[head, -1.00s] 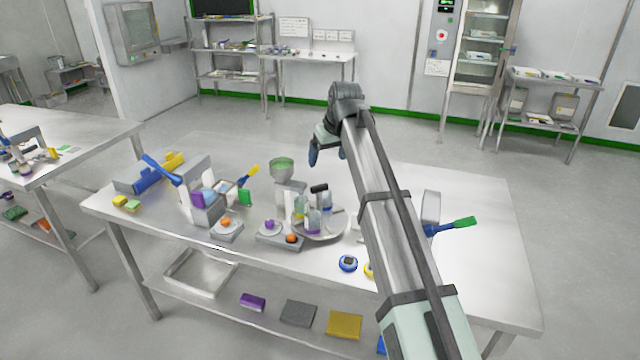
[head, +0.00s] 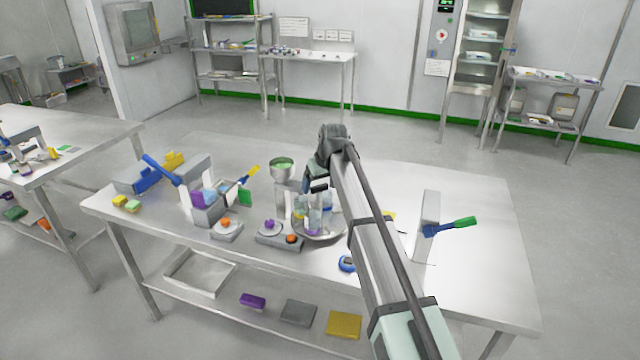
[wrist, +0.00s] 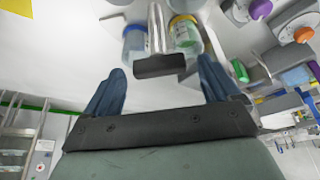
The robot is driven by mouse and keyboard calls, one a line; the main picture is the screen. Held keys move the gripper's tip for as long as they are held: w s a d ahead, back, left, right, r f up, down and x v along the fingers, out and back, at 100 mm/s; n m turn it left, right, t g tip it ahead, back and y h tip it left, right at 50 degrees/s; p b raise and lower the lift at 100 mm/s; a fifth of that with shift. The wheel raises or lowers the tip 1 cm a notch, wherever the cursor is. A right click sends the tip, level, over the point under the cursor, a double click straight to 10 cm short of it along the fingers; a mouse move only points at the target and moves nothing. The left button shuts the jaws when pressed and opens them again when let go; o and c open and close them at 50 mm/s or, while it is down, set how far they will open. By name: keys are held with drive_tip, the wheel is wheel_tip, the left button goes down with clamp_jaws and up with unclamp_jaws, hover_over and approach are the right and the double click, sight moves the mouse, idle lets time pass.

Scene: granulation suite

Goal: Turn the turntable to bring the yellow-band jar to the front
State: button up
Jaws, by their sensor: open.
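The round metal turntable (head: 322,238) stands near the table's middle, with several clear jars around a central post topped by a black crossbar (head: 319,185). The yellow-band jar (wrist: 187,36) is right of the post in the wrist view. In the head view it appears at the turntable's left side (head: 299,213), partly covered. A blue-band jar (wrist: 134,42) is left of the post in the wrist view. My gripper (wrist: 160,72) is open. Its blue fingers lie either side of the black crossbar (wrist: 160,66) in that view; contact cannot be told. My arm hides the turntable's right side.
A grey block with a purple knob (head: 269,224) and an orange knob stands close at the turntable's left front. A green-topped cup (head: 281,169) on a stand is behind left. A blue round dial (head: 346,264) lies in front.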

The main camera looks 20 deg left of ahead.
drive_tip(key=shift+f, duration=0.1)
drive_tip(key=shift+c, duration=0.3)
drive_tip(key=c, duration=1.5)
drive_tip(key=shift+o, duration=0.2)
